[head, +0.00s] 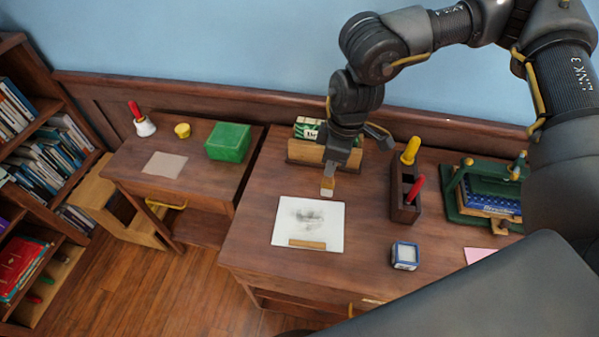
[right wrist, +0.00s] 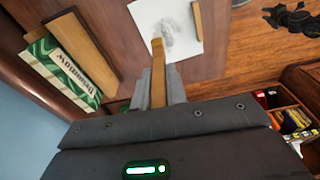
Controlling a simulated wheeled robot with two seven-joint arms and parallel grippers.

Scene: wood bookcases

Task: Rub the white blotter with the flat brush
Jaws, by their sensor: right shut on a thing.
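The white blotter (head: 286,222) lies flat on the desk, with a grey smudge near its middle and a small wooden strip (head: 307,244) along its front edge. It also shows in the right wrist view (right wrist: 150,18). My right gripper (head: 333,172) is shut on the flat brush (head: 327,186), just beyond the blotter's back right edge. The brush points down, its pale tip close to that edge; I cannot tell whether it touches. In the right wrist view the brush (right wrist: 158,65) sticks out from between the fingers. My left gripper is out of view.
Behind the right gripper stands a wooden holder (head: 303,152) with a green packet. To the right are a dark caddy (head: 405,207) with yellow and red handles, a small blue-and-white box (head: 404,256) and a green press (head: 485,195). A green box (head: 228,142) stands on the left table.

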